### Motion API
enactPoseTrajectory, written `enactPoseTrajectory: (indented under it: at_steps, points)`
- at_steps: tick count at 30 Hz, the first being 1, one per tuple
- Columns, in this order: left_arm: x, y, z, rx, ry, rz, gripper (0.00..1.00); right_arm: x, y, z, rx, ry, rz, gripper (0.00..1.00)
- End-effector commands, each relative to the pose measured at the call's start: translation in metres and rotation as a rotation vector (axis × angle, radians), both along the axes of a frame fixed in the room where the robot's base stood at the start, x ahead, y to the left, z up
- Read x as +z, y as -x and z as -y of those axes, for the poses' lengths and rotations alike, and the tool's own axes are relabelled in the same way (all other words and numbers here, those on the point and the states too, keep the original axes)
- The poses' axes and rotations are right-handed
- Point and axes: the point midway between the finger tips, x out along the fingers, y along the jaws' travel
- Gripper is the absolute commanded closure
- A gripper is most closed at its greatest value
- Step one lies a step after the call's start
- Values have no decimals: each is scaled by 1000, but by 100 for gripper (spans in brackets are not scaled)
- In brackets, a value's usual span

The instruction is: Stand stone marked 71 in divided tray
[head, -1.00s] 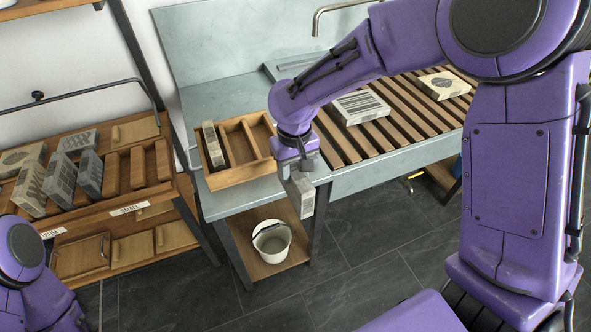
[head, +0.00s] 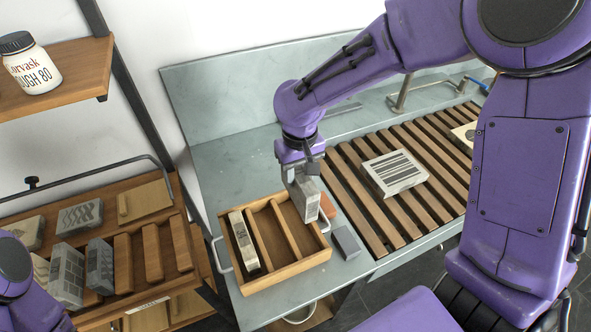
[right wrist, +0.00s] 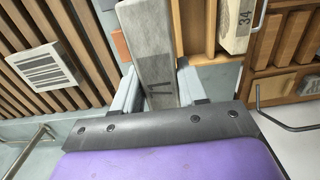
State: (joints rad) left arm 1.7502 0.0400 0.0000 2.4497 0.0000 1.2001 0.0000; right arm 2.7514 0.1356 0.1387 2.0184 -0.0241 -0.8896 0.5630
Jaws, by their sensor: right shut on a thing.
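My right gripper (head: 302,182) is shut on a grey stone (head: 308,202), held upright and pointing down at the right end of the divided wooden tray (head: 290,273). The right wrist view shows the stone (right wrist: 152,50) between the fingers (right wrist: 158,88), with the number 71 on it. Its lower end overlaps the tray's right compartment in the head view; I cannot tell whether it touches the floor. Another stone (head: 243,242), marked 34 in the right wrist view (right wrist: 237,28), stands in the left compartment. The middle compartment looks empty. My left gripper is out of view.
A grey block (head: 346,242) and a reddish block (head: 327,207) lie on the bench just right of the tray. A striped stone (head: 394,172) lies on the slatted rack (head: 352,208). A wooden rack (head: 153,252) with several stones stands at left.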

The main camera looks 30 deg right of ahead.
Motion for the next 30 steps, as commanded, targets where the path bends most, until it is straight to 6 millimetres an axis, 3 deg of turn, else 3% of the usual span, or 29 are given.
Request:
enactPoseTrajectory:
  at_steps: [22,30]
  points:
    - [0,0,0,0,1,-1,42,-80,-2,-3,6,0,-1,100]
    - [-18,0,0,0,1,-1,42,-114,-2,-3,6,0,2,100]
